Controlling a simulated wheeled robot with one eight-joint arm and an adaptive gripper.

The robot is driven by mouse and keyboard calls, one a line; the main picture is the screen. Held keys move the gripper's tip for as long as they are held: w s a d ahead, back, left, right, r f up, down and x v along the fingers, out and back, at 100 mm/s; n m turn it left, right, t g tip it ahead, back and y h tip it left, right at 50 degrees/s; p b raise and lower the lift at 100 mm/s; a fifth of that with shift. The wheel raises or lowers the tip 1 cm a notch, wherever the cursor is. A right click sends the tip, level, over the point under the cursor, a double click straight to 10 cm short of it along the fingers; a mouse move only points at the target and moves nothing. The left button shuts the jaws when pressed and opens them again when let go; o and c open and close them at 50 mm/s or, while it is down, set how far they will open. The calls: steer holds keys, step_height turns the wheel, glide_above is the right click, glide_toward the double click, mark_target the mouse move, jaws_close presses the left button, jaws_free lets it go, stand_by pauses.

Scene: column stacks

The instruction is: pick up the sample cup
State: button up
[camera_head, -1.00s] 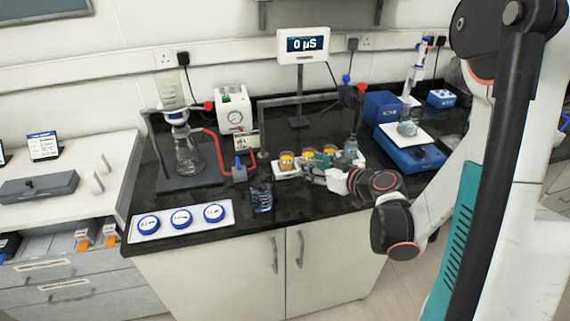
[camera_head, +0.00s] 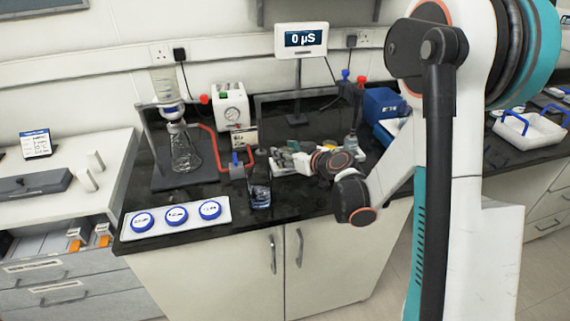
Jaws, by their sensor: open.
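My gripper (camera_head: 279,158) is over the middle of the black bench, reaching left from the wrist. It is open, and it is too small to tell whether anything lies between its fingers. A low white tray (camera_head: 279,173) shows partly beneath it. The orange-topped sample cups on that tray are hidden behind my gripper and wrist. A clear glass vessel with dark blue liquid (camera_head: 260,192) stands upright just left of and in front of my gripper.
A white rack with three blue-rimmed discs (camera_head: 176,217) lies at the front left. A flask stand with red tubing (camera_head: 185,155), a white gauge box (camera_head: 231,107) and a display post (camera_head: 298,95) stand behind. A clear bottle (camera_head: 351,143) stands right of the wrist.

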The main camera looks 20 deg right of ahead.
steer(key=shift+w+a+f, duration=0.15)
steer(key=shift+w+a, duration=0.05)
steer(key=shift+w, duration=0.25)
steer(key=c, duration=0.7)
steer(key=shift+c, duration=0.2)
